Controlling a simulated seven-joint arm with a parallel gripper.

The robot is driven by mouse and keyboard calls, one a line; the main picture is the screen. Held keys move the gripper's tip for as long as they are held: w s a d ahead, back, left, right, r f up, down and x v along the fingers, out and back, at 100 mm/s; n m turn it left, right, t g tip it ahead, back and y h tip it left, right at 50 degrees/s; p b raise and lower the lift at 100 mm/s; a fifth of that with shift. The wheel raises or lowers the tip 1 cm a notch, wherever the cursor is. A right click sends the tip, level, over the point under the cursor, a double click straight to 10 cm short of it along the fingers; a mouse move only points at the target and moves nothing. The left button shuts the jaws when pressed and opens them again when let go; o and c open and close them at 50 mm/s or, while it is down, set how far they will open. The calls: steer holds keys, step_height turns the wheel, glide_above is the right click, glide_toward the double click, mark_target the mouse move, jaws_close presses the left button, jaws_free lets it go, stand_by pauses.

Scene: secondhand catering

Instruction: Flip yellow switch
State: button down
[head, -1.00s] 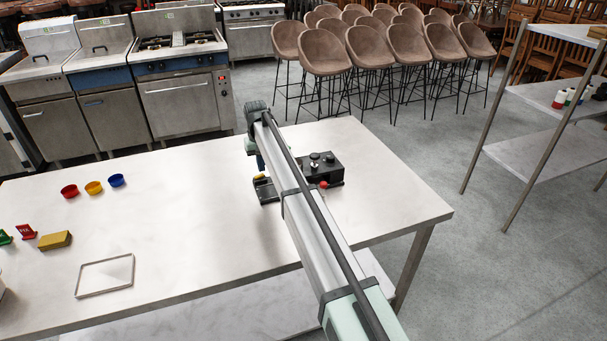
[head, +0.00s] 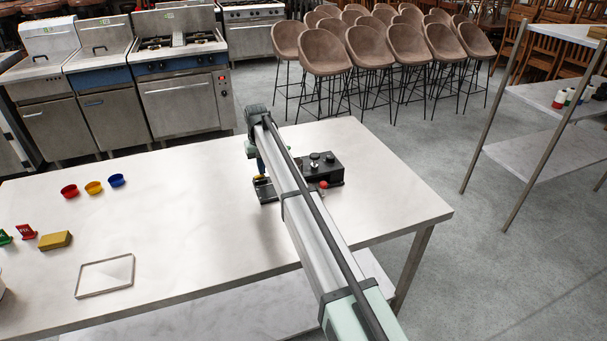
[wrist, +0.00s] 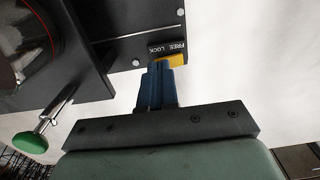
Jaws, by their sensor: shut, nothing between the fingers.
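The yellow switch (wrist: 176,60) is a small block beside a black label reading FREE and LOCK, on a dark device. My gripper (wrist: 160,68) is shut and empty, with its blue fingertips right at the yellow switch and covering part of it. I cannot tell whether they touch. In the head view, my gripper (head: 261,168) is down at the left end of the black device (head: 322,168), and my arm hides much of that device. The switch is mostly hidden there.
The device carries black knobs and a red knob (head: 323,185); a green knob (wrist: 30,142) shows in the wrist view. Red, yellow and blue cups (head: 116,180), a yellow block (head: 55,240) and a square frame (head: 104,276) lie left. The table between is clear.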

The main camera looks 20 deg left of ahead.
steer(key=shift+f, duration=0.4)
steer(key=shift+r, duration=0.1)
stand_by(0.3)
steer(key=shift+r, duration=3.45)
